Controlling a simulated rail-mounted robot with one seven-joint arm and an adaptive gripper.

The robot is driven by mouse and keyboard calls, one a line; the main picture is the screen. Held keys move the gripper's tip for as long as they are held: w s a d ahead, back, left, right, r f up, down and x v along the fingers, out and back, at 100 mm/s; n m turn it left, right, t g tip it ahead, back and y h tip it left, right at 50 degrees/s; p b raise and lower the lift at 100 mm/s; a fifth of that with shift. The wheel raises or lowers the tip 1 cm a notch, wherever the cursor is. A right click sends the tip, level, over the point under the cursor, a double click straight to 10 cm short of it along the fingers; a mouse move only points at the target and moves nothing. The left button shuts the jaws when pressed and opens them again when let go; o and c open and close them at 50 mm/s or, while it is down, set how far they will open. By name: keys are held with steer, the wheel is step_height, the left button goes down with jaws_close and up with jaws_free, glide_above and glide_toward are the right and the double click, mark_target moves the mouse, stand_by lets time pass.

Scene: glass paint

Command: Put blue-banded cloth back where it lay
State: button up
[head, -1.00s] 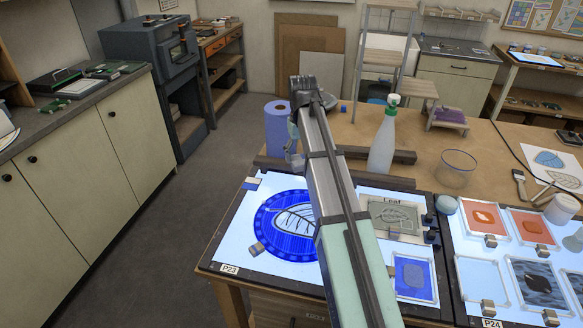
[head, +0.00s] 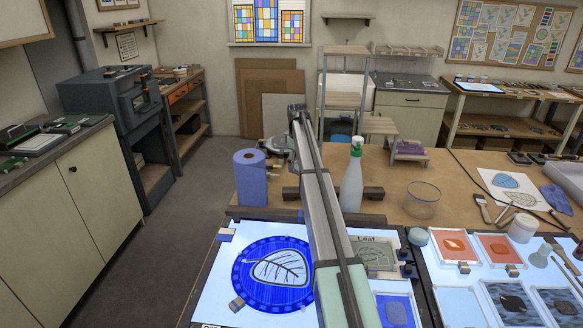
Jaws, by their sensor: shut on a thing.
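My arm reaches out from the bottom middle over the light table. My gripper (head: 278,150) is at its far end, small and partly hidden by the arm, near the blue paper roll. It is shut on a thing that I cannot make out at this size. No cloth with a clear blue band shows. A crumpled blue cloth (head: 557,199) lies at the right of the bench, far from my gripper. I cannot tell a band on it.
The blue roll (head: 250,178), a spray bottle (head: 353,177) and a glass bowl (head: 423,199) stand on the bench (head: 455,185). A blue disc with a leaf pattern (head: 275,272) lies on the lit table.

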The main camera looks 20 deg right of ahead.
steer(key=b, duration=0.2)
glide_above(297, 181)
steer(key=shift+s+a+f, duration=0.1)
steer(key=shift+f, duration=2.3)
steer(key=shift+f, duration=0.6)
steer(key=o, duration=1.1)
step_height(297, 181, up, 12)
steer(key=shift+r, duration=0.1)
